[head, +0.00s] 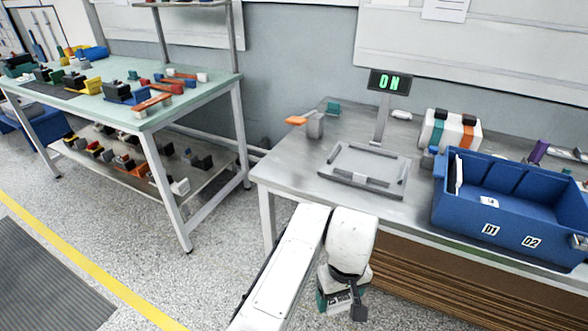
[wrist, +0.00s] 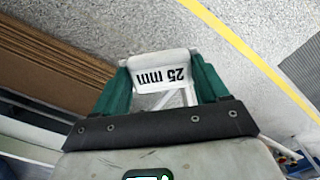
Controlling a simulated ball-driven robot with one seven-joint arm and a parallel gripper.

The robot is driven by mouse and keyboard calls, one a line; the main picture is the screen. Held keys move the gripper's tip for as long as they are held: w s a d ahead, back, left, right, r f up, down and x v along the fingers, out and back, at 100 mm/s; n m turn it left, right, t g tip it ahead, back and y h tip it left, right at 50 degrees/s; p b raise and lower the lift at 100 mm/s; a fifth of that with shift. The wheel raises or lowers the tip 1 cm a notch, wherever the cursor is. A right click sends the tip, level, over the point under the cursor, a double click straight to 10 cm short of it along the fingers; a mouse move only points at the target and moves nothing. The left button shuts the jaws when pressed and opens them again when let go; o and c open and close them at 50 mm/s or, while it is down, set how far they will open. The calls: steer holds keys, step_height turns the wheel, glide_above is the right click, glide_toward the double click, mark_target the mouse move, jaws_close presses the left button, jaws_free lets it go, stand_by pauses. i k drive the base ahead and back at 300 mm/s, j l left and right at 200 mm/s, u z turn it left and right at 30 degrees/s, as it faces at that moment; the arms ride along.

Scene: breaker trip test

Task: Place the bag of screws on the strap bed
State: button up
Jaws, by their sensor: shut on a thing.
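My gripper (wrist: 160,82) is shut on a white item marked "25 mm" (wrist: 163,66), which looks like the bag of screws. Its green fingers are on either side of it. In the head view my gripper (head: 340,302) hangs low in front of the table, below the tabletop, and mostly hides what it holds. A flat grey bed with raised edge pieces (head: 362,166) lies on the table and appears empty; it may be the strap bed. A white block with green and orange bands (head: 450,131) stands behind it, to the right.
A blue crate marked D1 and D2 (head: 510,238) stands at the right of the grey table (head: 290,172). An "ON" display (head: 390,82) rises behind the bed. An orange-handled grey part (head: 314,124) stands to its left. A green-topped bench (head: 205,97) holds several parts.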

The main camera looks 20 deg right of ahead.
mark_target(366, 164)
steer(key=i+l+u, duration=0.15)
steer(key=l+u, duration=0.3)
steer(key=l, duration=0.45)
steer(key=l+u, duration=0.45)
steer(key=l, duration=0.5)
